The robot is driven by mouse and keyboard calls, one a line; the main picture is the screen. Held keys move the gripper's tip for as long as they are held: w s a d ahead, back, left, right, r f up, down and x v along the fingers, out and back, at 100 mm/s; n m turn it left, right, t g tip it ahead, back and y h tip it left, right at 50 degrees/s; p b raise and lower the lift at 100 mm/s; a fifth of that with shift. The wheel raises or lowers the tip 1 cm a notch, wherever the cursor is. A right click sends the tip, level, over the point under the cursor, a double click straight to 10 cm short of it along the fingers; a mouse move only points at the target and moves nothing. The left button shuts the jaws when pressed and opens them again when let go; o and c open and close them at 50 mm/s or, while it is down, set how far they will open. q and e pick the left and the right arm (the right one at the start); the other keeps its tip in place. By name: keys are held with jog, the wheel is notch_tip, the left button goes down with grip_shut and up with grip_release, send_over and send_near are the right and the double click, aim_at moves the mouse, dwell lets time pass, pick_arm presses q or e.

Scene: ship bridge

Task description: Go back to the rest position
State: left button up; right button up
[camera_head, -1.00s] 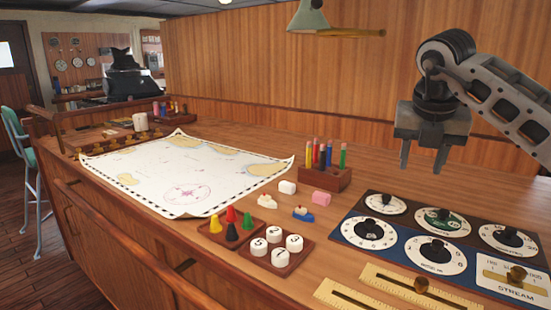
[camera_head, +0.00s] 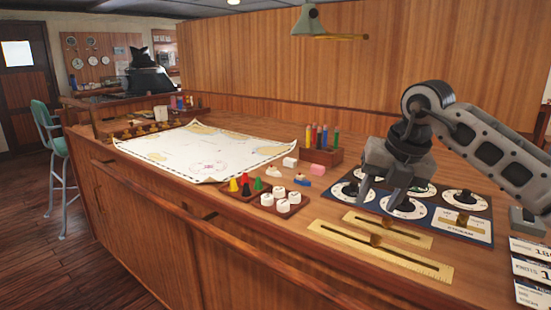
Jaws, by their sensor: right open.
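My right gripper (camera_head: 391,198) hangs over the dial panel (camera_head: 478,222) on the right part of the wooden counter. Its two fingers point down, apart and empty, and hide part of the dials behind them. I cannot tell whether the fingertips touch the panel. My right arm comes in from the right edge. My left gripper is not in view.
A chart (camera_head: 205,150) covers the middle of the counter. Colored cones (camera_head: 246,187), numbered discs (camera_head: 281,200), a marker holder (camera_head: 322,154) and brass sliders (camera_head: 380,253) stand nearby. A lamp (camera_head: 307,20) hangs above. Floor (camera_head: 60,270) is open at left.

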jog(key=s+a+f+n+g+y, duration=0.1)
jog(key=s+a+f+y, duration=0.15)
jog(key=a, duration=0.25)
jog(key=s+a+f+n+g+y, duration=0.1)
jog(key=s+a+f+n+y, duration=0.1)
jog(key=a+f+y, duration=0.3)
jog(key=s+a+r+m+y, duration=0.1)
jog(key=s+a+m+y, duration=0.1)
jog(key=s+a+y, duration=0.3)
jog(key=s+a+m+y, duration=0.25)
jog(key=a+y, duration=0.25)
jog(key=a, duration=0.3)
jog(key=d+f+m+t+h, duration=0.9)
jog(key=m+t, duration=0.7)
jog(key=m, duration=0.5)
jog(key=s+d+f+m+g+h, duration=0.3)
jog(key=s+d+f+m, duration=0.1)
jog(key=s+f, duration=0.3)
jog(key=s+d+f+m+g+h, duration=0.3)
jog(key=s+f, duration=0.5)
jog(key=f, duration=0.3)
jog(key=shift+d+f+m+g+h, duration=0.15)
jog(key=shift+d+m+g+h, duration=0.35)
jog(key=shift+d+m, duration=0.4)
